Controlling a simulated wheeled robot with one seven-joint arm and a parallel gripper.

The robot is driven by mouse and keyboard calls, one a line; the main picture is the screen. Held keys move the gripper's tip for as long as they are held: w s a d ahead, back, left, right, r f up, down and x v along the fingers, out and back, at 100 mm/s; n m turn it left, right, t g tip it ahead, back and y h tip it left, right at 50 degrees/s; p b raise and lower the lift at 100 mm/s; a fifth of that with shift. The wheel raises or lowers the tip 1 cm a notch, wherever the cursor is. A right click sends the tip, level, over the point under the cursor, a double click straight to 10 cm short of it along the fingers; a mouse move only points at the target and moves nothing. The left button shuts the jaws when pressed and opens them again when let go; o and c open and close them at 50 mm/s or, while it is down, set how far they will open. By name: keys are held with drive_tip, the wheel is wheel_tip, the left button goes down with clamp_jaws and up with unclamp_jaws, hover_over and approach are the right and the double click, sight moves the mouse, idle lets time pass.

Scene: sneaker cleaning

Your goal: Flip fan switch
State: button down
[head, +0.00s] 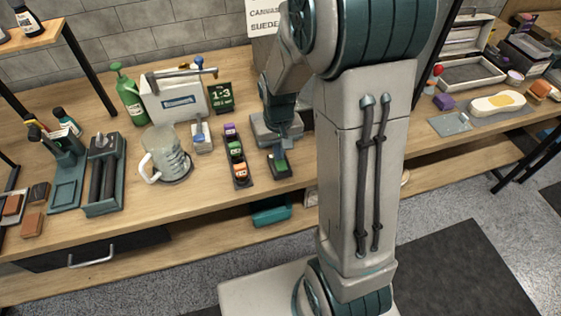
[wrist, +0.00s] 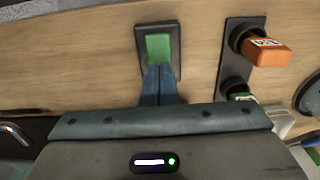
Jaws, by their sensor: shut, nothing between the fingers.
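The switch is a green rocker (wrist: 158,47) in a dark rectangular frame on the wooden tabletop. In the head view the green switch (head: 281,166) is at the table's front edge area, just below my gripper (head: 279,150). In the wrist view my gripper (wrist: 158,82) is shut and empty. Its blue-grey fingertips overlap the near end of the green rocker and hide that end. I cannot tell whether they touch it. No label on the switch is readable.
A dark strip with purple, green and orange blocks (head: 236,155) lies left of the switch. A glass pitcher (head: 166,154), a green bottle (head: 129,96) and a white case (head: 176,96) stand further left. A dark slotted holder (head: 103,178) is at the left.

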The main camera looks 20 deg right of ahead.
drive_tip(key=shift+f, duration=0.25)
drive_tip(key=shift+r, duration=0.1)
drive_tip(key=shift+r+p, duration=2.5)
drive_tip(key=shift+r, duration=1)
